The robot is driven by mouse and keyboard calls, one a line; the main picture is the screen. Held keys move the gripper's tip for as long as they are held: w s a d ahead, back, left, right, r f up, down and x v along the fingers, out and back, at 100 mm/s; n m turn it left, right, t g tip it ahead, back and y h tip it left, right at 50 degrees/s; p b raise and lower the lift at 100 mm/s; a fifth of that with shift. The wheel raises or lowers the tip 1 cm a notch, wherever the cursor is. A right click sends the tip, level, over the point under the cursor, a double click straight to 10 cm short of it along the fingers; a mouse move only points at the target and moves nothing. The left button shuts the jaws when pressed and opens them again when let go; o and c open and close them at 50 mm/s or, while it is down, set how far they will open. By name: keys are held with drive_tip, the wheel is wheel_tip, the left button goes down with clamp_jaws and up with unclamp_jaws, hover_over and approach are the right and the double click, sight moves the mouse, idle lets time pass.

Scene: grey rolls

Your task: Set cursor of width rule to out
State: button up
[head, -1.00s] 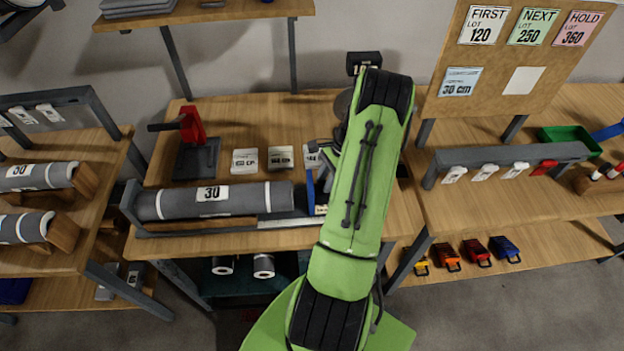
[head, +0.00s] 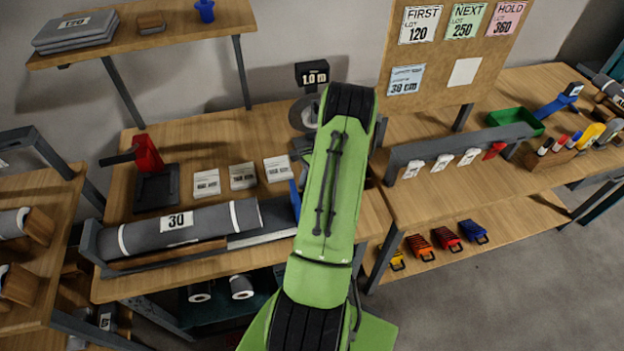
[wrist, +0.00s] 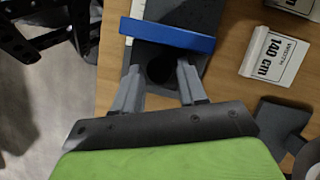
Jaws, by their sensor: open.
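The blue cursor (wrist: 166,35) lies across the grey width rule (wrist: 178,12) in the wrist view, just beyond my fingertips. In the head view a sliver of the cursor (head: 295,200) shows left of my green arm. The rule's pale strip (head: 262,238) runs along the bench front beside the grey roll marked 30 (head: 200,226). Whether a finger touches the cursor I cannot tell. My arm hides the gripper in the head view.
White cards (head: 243,176) lie behind the roll; one marked 140 cm (wrist: 274,55) is right of the rule in the wrist view. A display reading 1.0 m (head: 312,75) stands behind my arm.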

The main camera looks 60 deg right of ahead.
drive_tip(key=p+v, duration=0.1)
drive_tip(key=v, duration=1.4)
drive_tip(key=shift+r+p, duration=0.3)
drive_tip(key=shift+r, duration=0.05)
